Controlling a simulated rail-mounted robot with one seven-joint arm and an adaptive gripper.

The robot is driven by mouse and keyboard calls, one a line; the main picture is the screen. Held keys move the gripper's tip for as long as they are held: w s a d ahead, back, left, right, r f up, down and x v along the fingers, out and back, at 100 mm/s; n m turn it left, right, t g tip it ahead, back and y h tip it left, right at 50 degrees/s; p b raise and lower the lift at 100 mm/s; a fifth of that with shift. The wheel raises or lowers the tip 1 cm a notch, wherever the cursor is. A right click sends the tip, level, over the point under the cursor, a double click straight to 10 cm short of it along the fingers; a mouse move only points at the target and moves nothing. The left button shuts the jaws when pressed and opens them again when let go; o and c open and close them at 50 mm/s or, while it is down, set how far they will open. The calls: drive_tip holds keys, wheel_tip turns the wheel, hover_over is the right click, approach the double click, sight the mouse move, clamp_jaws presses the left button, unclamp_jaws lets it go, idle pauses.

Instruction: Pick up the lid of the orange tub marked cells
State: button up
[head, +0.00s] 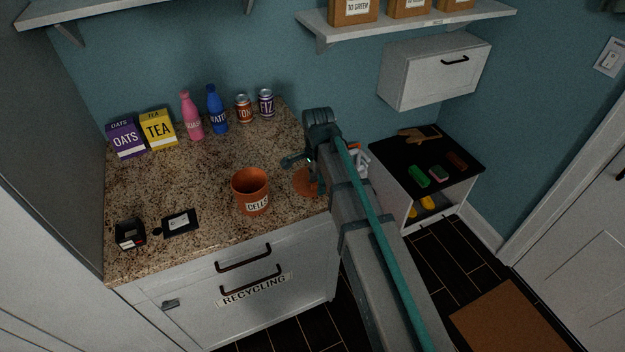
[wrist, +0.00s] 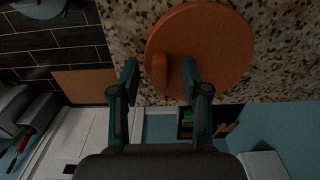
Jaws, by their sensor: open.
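The orange tub (head: 252,193) labelled CELLS stands upright and uncovered on the speckled counter in the head view. Its round orange lid (head: 302,184) lies to its right near the counter's right end, partly hidden behind my arm. In the wrist view the lid (wrist: 225,45) shows as a large disc with a raised bar handle (wrist: 159,73). My gripper (wrist: 160,72) is open, and the handle appears between its two fingertips. A gap shows at the left finger; contact at the right finger cannot be told. In the head view my gripper is over the lid, mostly hidden by the arm.
The counter (head: 215,165) also holds an oats box (head: 126,139), a tea box (head: 158,129), bottles and cans along the back. A small black box (head: 130,234) and dark card (head: 180,223) lie front left. A low black-topped unit (head: 450,155) stands right.

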drive_tip(key=shift+c, duration=0.2)
clamp_jaws()
drive_tip(key=shift+r, duration=0.2)
